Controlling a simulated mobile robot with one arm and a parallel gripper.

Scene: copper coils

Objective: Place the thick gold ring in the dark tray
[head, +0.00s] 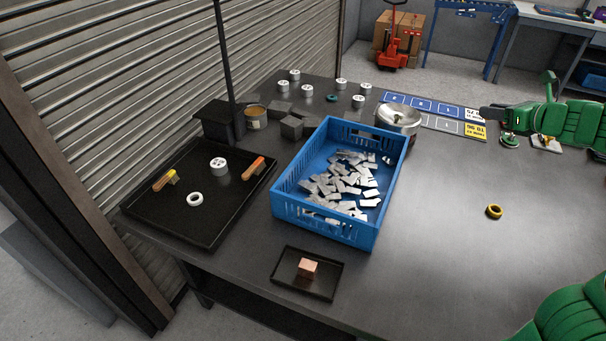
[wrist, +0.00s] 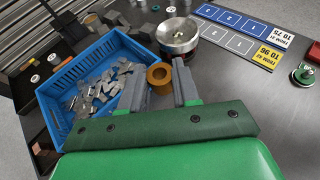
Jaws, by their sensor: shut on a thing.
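In the wrist view my gripper (wrist: 159,76) is shut on the thick gold ring (wrist: 161,86), which sits between the tips of the two grey fingers. In the head view my green arm shows at the right, and I cannot make out the held ring there. Another gold-yellow ring (head: 494,211) shows on the bare table in the head view. A small dark tray (head: 290,287) at the table's front holds a copper block (head: 307,267). A larger black tray (head: 150,215) at the left holds a white spool, a white ring and two orange-yellow pieces.
A blue crate (head: 290,207) of grey metal pieces stands between the two trays and the open table. Behind it are a silver bowl (head: 398,118), grey blocks and several white spools. A dark post (head: 223,65) rises behind the large tray. The table's right side is mostly clear.

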